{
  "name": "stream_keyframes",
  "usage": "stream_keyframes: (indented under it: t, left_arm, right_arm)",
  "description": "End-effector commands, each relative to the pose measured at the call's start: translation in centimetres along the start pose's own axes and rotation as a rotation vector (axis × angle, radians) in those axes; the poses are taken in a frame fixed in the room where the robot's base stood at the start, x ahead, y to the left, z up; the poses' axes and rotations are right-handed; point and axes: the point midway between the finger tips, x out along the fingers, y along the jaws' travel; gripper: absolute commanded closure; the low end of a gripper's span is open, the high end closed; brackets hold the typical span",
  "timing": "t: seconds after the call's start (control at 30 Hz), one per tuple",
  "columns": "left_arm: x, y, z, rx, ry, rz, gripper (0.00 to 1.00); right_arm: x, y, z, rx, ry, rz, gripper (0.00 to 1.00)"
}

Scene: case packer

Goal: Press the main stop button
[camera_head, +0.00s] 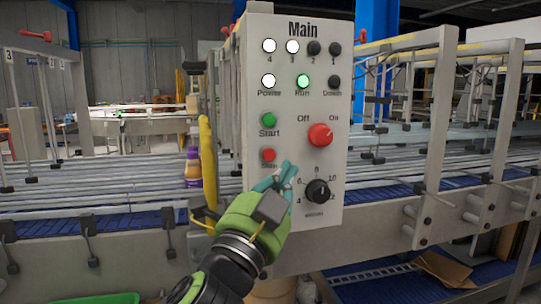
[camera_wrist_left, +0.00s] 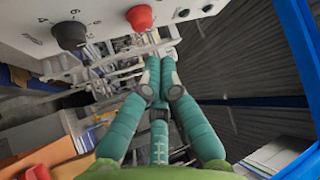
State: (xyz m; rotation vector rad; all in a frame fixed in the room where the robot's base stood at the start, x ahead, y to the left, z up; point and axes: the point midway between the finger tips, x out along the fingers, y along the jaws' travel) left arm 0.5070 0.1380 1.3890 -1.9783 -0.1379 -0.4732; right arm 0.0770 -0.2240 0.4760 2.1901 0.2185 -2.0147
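The grey control panel (camera_head: 250,60) marked "Main" stands in the middle of the head view. Its red stop button (camera_head: 268,155) is on the left side, below the green start button (camera_head: 268,119); the label under it is partly hard to read. My left gripper (camera_head: 287,170) is in front of the panel, its teal fingertips just right of and below the stop button. In the left wrist view its fingertips (camera_wrist_left: 160,78) are drawn together with nothing held. Whether they touch the panel cannot be told. The stop button does not show in the wrist view. My right gripper is out of view.
A red Off/On knob (camera_head: 320,135) and a black dial (camera_head: 317,191) sit close to the right of my fingers. The green Run lamp (camera_head: 303,82) is lit. Conveyor rails and metal frames (camera_head: 445,110) extend behind the panel on both sides.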

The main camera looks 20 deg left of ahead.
Motion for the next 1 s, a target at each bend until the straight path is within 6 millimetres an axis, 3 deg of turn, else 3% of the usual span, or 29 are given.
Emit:
stream_keyframes:
  t: [0.17,0.6,1.0]
  left_arm:
    - [0.7,0.1,0.9,0.002,-0.004,0.000,1.00]
    - [4.9,0.0,5.1,0.000,-0.004,0.001,1.00]
    - [6.2,0.1,6.4,-0.001,-0.001,0.001,1.00]
  right_arm:
    - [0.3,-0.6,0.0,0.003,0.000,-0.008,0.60]
    - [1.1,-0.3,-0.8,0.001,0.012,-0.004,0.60]
    - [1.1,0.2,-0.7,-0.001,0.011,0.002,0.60]
